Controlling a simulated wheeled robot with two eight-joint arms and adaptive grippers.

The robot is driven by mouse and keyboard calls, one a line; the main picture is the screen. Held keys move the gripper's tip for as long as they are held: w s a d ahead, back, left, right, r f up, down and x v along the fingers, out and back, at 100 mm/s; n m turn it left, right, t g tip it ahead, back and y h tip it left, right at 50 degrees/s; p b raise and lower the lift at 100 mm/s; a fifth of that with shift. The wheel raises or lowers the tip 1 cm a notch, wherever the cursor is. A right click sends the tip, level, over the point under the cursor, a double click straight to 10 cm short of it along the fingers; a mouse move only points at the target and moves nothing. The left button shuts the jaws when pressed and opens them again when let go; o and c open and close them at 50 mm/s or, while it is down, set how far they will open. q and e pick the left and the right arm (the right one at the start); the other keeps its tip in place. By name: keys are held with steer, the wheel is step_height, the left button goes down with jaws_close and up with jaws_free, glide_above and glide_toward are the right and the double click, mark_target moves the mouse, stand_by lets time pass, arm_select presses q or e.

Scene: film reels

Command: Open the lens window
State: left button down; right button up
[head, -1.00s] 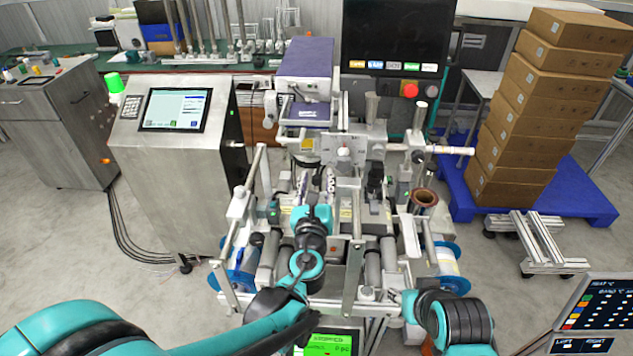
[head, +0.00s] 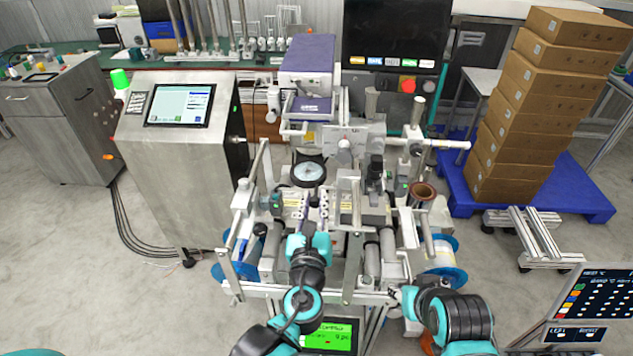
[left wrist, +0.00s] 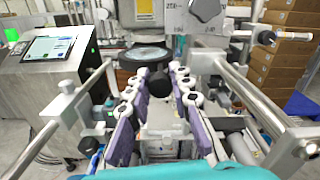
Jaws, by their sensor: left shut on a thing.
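The fingers look shut on this knob, though the exact contact is hard to see.
Metal side bars and rollers (head: 372,255) flank my left gripper closely. The grey control cabinet (head: 178,150) stands left. Stacked cartons (head: 520,130) stand right on a blue pallet (head: 580,185). A dark monitor (head: 395,35) rises behind.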

arm_select(q)
steer(key=s, duration=0.4)
steer(key=shift+s, duration=0.2)
steer(key=shift+w, duration=0.1)
steer(key=c, duration=1.3)
jaws_free()
steer(key=s, duration=0.7)
steer(key=shift+s+a, duration=0.2)
steer(key=shift+s, duration=0.1)
steer(key=shift+w+f, duration=0.1)
